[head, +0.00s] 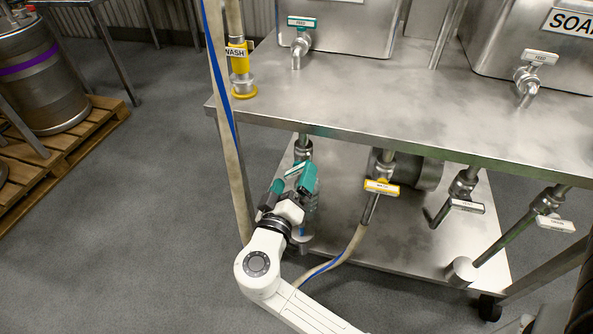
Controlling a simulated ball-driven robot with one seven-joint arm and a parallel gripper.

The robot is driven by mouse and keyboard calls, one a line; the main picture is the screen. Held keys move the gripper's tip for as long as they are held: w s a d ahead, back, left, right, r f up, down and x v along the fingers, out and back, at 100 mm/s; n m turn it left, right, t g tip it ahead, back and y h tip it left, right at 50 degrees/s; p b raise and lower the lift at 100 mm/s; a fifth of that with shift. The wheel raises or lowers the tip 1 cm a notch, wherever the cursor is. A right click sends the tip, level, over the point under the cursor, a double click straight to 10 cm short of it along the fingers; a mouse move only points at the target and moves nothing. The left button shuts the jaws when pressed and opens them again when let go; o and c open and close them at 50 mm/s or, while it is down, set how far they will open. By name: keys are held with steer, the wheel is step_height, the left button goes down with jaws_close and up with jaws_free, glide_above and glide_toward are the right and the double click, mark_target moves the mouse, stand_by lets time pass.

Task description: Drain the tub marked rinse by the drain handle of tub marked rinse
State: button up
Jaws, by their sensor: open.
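No rinse mark is readable in the head view. A steel tub (345,35) with a teal-handled tap stands at the top middle, its upper part cut off. Below the table, a teal drain handle (295,170) with a white label sits on the leftmost drain pipe. My gripper (293,182) is open right at this handle, one finger on each side as far as I can tell. The fingers and hand hide part of the valve, and contact cannot be made out.
A yellow drain handle (381,187) and two white ones (466,205) (556,223) lie to the right. The steel table edge (400,147) overhangs them. A second tub marked "SOA" (560,50) is cut off. A hose (233,180) hangs left of my gripper. Left floor is clear beside a pallet (60,150).

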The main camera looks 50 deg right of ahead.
mark_target(295, 174)
steer(key=shift+x, duration=1.9)
steer(key=shift+c, duration=0.3)
steer(key=c, duration=0.9)
steer(key=n+p, duration=0.2)
steer(key=n, duration=0.2)
steer(key=shift+r, duration=0.15)
steer(key=shift+n+p, duration=1.65)
steer(key=shift+n, duration=0.75)
steer(key=shift+f, duration=0.2)
